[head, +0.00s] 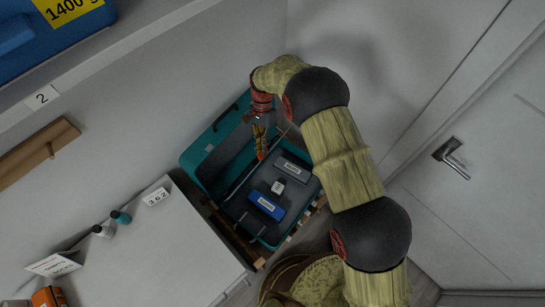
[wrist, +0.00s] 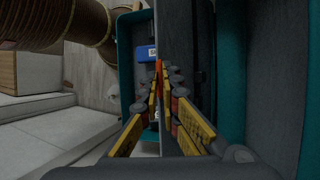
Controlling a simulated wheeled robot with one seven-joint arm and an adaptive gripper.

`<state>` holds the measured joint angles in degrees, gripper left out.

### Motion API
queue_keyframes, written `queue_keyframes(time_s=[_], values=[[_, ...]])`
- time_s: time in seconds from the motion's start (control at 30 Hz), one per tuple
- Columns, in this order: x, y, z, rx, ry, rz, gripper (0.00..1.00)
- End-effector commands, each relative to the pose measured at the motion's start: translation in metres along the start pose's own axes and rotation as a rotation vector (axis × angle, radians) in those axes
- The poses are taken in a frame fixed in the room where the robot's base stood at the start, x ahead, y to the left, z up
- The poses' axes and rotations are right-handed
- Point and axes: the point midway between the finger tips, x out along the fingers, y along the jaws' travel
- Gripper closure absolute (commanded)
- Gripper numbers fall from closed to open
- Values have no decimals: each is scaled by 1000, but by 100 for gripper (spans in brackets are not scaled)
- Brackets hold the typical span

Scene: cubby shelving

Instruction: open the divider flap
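The divider flap (head: 240,181) is a thin grey panel across a teal box (head: 196,166) in the head view. My gripper (head: 261,153) reaches down into the box, with its yellow and orange fingers close together at the flap's upper edge. In the wrist view the flap (wrist: 180,28) stands edge-on, and the fingers (wrist: 161,75) converge on either side of its edge, appearing closed on it. The exact contact at the fingertips is hard to see.
A blue box (head: 265,204), a white block (head: 278,187) and a grey labelled box (head: 292,168) lie on the box's right side. A white worktop (head: 140,255) with small bottles stands at left. A door (head: 480,160) is at right.

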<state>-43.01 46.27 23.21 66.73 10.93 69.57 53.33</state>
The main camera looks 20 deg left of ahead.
Motion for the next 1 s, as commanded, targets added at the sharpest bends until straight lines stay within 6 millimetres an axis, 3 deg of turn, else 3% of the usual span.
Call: queue_keyframes(time_s=[0.1, 0.3, 0.77, 0.8, 0.87, 1.0], values=[[-4, -16, 2, -3, 2, -4, 100], [-8, -27, 5, -3, -1, -3, 100], [-6, -29, 5, -2, -2, -1, 100], [-6, -29, 5, -2, -3, 0, 93], [-6, -29, 5, -2, -3, 1, 90], [-7, -29, 5, -1, -3, 0, 89]])
